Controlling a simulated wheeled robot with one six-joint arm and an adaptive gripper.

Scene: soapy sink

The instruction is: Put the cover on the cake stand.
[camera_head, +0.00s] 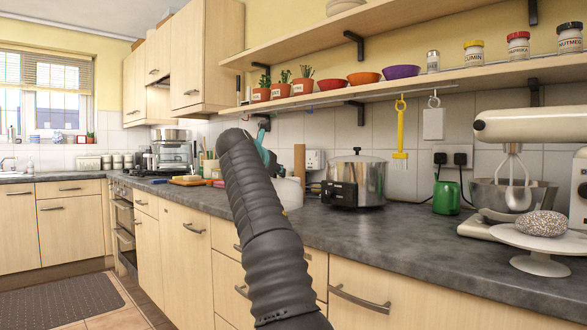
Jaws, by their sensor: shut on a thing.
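The cake stand (540,263) is white, with a round plate on a short foot. It stands at the right on the worktop, and a speckled round cake (541,223) sits on it. My gripper (272,168) is mostly hidden behind my dark ribbed arm; only a teal and dark part shows to the arm's right. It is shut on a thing. A pale, whitish shape (291,192) just below it seems to be the cover, partly hidden by my arm. It is far to the left of the stand. I cannot tell whether it touches the worktop.
A steel cooker pot (356,180), a green mug (446,197) and a stand mixer (530,130) line the worktop's back. The mixer is close behind the stand. A shelf (440,84) with jars and bowls hangs above. The worktop's front strip (400,238) is clear.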

